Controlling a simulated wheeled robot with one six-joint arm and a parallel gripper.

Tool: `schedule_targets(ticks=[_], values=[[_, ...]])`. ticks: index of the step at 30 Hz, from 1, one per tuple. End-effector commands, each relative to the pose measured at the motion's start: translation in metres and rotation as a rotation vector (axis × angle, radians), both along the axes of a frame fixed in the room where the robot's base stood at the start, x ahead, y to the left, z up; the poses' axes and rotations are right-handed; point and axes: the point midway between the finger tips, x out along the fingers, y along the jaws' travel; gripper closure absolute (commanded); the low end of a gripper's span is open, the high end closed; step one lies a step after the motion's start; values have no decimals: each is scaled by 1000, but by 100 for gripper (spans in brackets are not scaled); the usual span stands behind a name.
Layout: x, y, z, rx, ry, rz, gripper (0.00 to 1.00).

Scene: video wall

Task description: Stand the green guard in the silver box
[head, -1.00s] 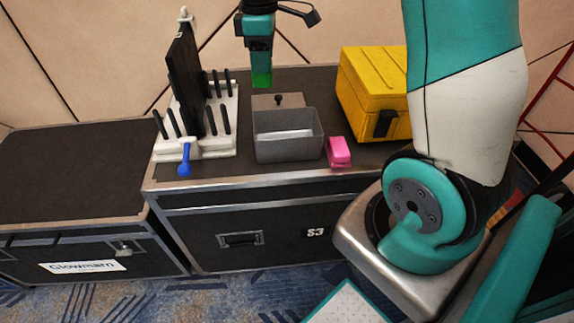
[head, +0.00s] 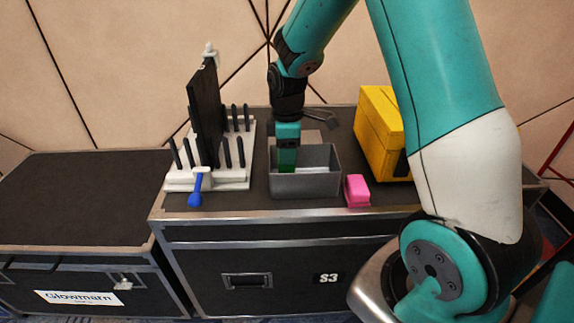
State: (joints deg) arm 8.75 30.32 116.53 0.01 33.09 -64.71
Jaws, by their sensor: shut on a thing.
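The silver box (head: 318,186) is an open grey metal bin on top of the black case, right of the white rack. My gripper (head: 287,150) points down over the left part of the box. It is shut on the green guard (head: 287,161), a small green piece that hangs upright below the fingers. The guard's lower part is inside the box opening, near its left side. The front wall hides its bottom end, so I cannot tell whether it touches the floor of the box.
A white rack (head: 238,182) with black pegs and an upright black panel (head: 206,115) stands to the left, with a blue-handled tool (head: 196,190) at its front. A pink block (head: 357,190) lies right of the box. A yellow case (head: 380,130) stands behind right.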

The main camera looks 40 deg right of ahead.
Motion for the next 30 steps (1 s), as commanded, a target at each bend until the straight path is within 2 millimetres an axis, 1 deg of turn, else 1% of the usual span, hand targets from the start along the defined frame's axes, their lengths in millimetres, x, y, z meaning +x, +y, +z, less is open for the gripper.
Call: schedule_targets(ticks=[2,9,20,21,24,30], values=[[0,0,-7,0,2,0,75],[0,0,-41,0,2,0,75],[0,0,-46,0,0,0,75],[0,0,-46,0,0,0,48],[0,0,-45,0,0,0,27],[0,0,-45,0,0,0,27]])
